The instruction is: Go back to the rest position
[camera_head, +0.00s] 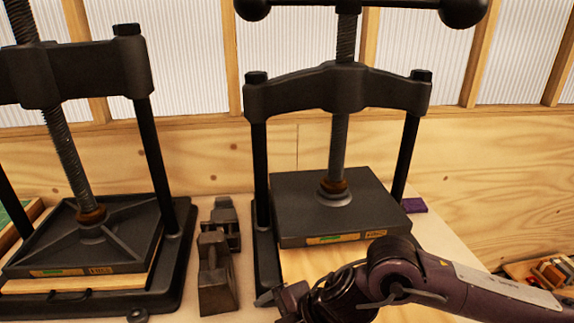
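My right arm comes in from the right edge, low in the camera_head view. Its gripper (272,298) is at the bottom middle, in front of the right-hand press (340,205) and close to the foot of that press's left post. The fingers are small and dark, so whether they are open or shut is unclear, and I see nothing held. The arm covers the front right part of the right-hand press. My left gripper is not in view.
A second black press (92,235) stands at the left. Dark metal weights (214,270) stand between the presses. A purple block (414,205) lies behind the right-hand press. A wooden wall (200,160) closes the back. A box of small items (551,273) is at lower right.

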